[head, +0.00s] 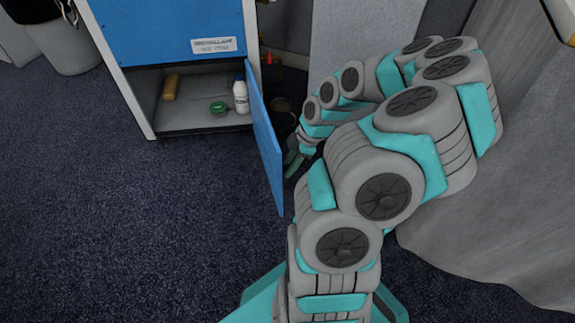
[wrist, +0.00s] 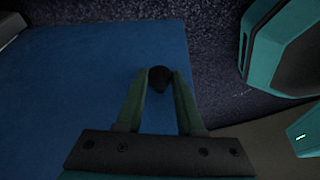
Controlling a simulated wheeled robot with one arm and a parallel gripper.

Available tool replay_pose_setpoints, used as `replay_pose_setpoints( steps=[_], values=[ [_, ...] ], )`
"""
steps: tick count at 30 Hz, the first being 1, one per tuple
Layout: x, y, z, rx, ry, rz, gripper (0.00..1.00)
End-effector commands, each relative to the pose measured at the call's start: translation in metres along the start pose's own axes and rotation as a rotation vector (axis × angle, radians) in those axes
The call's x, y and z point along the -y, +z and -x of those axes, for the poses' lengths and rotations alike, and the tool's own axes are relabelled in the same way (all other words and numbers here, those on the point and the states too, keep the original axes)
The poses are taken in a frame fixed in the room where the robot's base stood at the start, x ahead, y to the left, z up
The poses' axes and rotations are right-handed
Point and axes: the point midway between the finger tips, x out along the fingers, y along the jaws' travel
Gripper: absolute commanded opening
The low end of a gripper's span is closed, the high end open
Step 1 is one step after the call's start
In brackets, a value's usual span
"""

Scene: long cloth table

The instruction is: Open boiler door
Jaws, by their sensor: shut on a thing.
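The boiler door (head: 266,140) is a blue panel hinged at the right side of a white and blue cabinet (head: 172,30). It stands swung open, seen nearly edge-on in the head view. In the wrist view its blue face (wrist: 75,85) fills the left side, with a dark round knob (wrist: 159,79) near its edge. My gripper (wrist: 161,74) is shut on the knob, one finger on each side. In the head view my gripper (head: 293,163) is at the outer face of the door, partly hidden by my arm.
Inside the open compartment are a white bottle (head: 241,97), a green round item (head: 218,107) and a tan item (head: 171,87). A grey cloth-covered table (head: 500,200) stands at the right. A bin (head: 68,40) stands at the upper left. The dark carpet (head: 120,230) at the left is clear.

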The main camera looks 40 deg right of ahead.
Motion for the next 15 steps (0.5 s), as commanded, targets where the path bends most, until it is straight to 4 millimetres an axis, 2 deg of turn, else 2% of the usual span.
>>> replay_pose_setpoints(
  steps=[10,11,15],
  values=[
    [0.0005,0.0004,-0.0006,0.001,-0.002,0.001,0.0],
    [0.0005,0.0004,-0.0006,0.001,-0.002,0.001,0.39],
    [0.0003,0.0003,-0.0005,0.0,-0.001,0.001,0.54]
  ],
)
